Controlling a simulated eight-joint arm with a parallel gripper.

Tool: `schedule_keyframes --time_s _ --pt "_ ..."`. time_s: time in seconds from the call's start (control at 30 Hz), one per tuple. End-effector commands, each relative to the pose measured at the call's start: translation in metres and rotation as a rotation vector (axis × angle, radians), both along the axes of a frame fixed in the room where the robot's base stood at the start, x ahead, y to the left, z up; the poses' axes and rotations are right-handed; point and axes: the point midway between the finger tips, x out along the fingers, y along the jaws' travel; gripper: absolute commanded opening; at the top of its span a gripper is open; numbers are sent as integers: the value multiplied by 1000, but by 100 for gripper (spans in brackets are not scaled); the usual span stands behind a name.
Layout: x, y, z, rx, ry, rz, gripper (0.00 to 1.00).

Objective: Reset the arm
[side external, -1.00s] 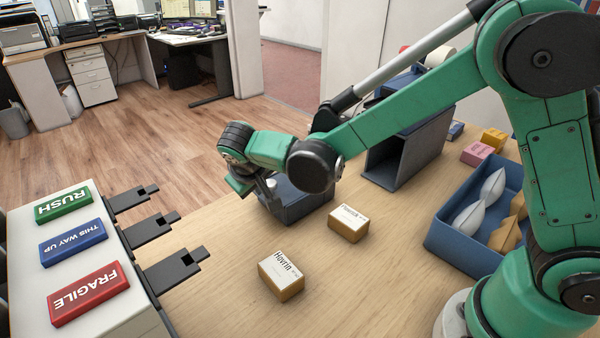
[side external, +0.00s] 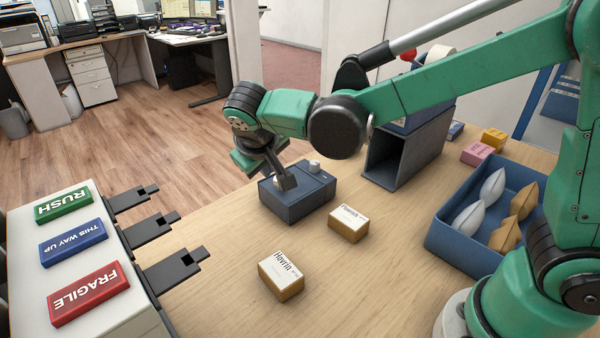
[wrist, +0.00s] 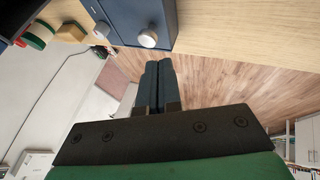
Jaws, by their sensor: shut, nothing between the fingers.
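My gripper (side external: 287,181) is shut and empty. In the side external view it hangs in front of or over the dark blue box with light knobs (side external: 297,205); I cannot tell whether it touches. In the wrist view the shut fingers of my gripper (wrist: 158,65) point past the blue box (wrist: 128,15), with floor behind them. A knob (wrist: 148,38) on the box shows beside the fingers.
Two small labelled cartons, one nearer (side external: 282,277) and one farther (side external: 348,223), stand on the wooden counter (side external: 375,285). A blue tray (side external: 447,240) holds several pouches. A dark open-fronted box (side external: 405,158) stands behind. RUSH, THIS WAY UP and FRAGILE blocks (side external: 90,292) lie at left.

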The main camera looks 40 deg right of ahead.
Motion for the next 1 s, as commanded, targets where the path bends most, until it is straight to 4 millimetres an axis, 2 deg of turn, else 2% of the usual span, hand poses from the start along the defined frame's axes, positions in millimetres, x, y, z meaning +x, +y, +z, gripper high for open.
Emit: schedule_keyframes --time_s 0.1,0.3,0.47,0.7,0.83,1.0 --pt "-8 9 17 1 0 4 0" --pt "-17 10 30 13 2 5 0" --pt "-36 -15 34 96 9 26 0" --pt "-83 -55 28 292 -61 73 0" --pt "-101 -65 21 359 -127 87 0" --pt "-111 -71 15 397 -183 93 0"
